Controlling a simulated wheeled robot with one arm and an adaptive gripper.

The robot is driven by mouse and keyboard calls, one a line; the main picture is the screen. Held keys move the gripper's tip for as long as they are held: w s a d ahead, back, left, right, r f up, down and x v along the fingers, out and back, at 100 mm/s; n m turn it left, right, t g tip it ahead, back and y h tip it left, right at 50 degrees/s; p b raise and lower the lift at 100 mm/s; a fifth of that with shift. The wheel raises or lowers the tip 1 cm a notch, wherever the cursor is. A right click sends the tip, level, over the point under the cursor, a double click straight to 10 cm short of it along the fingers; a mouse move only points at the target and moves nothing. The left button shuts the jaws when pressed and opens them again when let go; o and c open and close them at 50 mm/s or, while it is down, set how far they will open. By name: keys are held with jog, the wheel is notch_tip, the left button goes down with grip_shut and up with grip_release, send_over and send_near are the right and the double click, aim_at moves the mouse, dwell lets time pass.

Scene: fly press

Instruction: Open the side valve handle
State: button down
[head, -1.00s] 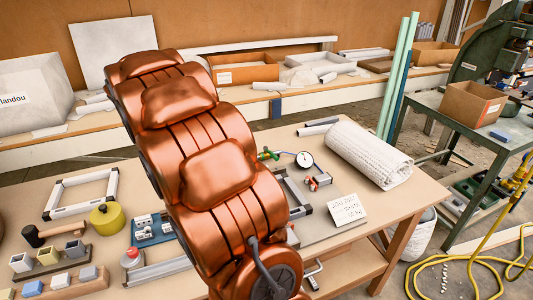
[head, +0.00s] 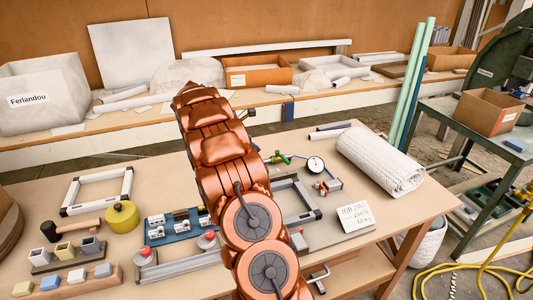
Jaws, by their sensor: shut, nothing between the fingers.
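A green valve-like piece (head: 283,158) with brass-coloured parts lies on the wooden table, just right of my copper arm. A round white pressure gauge (head: 315,164) is to its right, and a small fitting with a red part (head: 328,186) sits below the gauge. I cannot tell for sure which of these bears the side valve handle, or whether it is open. My arm rises across the middle of the view and covers part of the table behind it. My gripper is not clearly seen; a small dark part shows at the arm's upper right edge.
Grey frame (head: 312,211), job card (head: 362,216) and white roll (head: 380,160) lie right of the arm. A blue block (head: 172,227), yellow round piece (head: 121,216) and hammer (head: 70,229) lie left. Green poles (head: 409,88) stand behind the table. A yellow hose (head: 470,268) lies on the floor.

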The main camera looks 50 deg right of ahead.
aim_at(282, 157)
jog(key=p+x, duration=0.1)
jog(key=x, duration=0.7)
jog(key=shift+s+d+f+p, duration=0.15)
jog(key=shift+p, duration=0.2)
jog(key=d, duration=0.1)
jog(key=s+d+f+p, duration=0.1)
jog(key=shift+s+d, duration=0.2)
jog(key=shift+d, duration=0.15)
jog(key=shift+s+d+f, duration=0.25)
jog(key=shift+s+d, duration=0.05)
jog(key=shift+d, duration=0.3)
jog(key=shift+s, duration=0.1)
